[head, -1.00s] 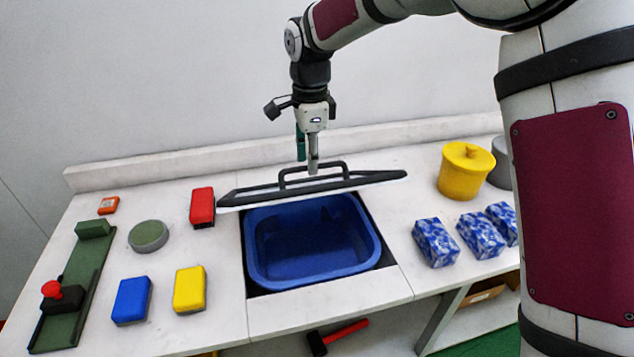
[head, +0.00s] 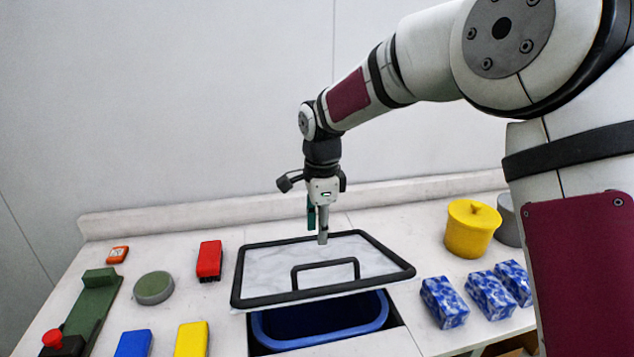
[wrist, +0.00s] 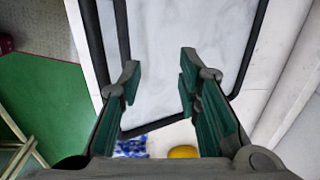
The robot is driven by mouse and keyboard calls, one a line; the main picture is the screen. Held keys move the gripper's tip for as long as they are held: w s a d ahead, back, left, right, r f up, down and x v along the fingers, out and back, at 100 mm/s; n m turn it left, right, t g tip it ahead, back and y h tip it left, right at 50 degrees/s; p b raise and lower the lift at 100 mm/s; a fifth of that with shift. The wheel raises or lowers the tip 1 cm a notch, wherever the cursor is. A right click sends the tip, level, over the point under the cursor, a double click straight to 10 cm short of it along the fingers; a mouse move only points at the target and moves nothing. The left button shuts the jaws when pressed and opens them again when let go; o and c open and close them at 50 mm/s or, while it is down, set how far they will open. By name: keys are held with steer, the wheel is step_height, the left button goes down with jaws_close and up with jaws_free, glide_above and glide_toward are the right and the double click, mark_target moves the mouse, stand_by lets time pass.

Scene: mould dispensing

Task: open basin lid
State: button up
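The basin lid (head: 265,270) is a white marbled panel with a black rim and a black handle (head: 325,266) near its front edge. In the head view it lies behind and partly over the blue basin (head: 325,332), whose front part shows uncovered. I cannot tell whether the lid lies flat or is slightly tilted. My gripper (head: 322,238) points down at the lid's far side, away from the handle. In the wrist view my gripper (wrist: 159,78) has its green-padded fingers apart, with only the lid's white surface (wrist: 160,45) showing between them.
A yellow pot (head: 470,230) and several blue-white blocks (head: 443,302) stand on the right. A red block (head: 209,260), a round green-grey disc (head: 153,288), a blue block (head: 133,344), a yellow block (head: 192,340) and a green fixture (head: 92,305) are on the left.

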steer(key=w+a+r, duration=0.1)
steer(key=w+r, duration=0.3)
steer(key=r, duration=1)
steer(key=shift+b, duration=0.4)
stand_by(0.7)
steer(key=shift+a, duration=0.1)
stand_by(0.4)
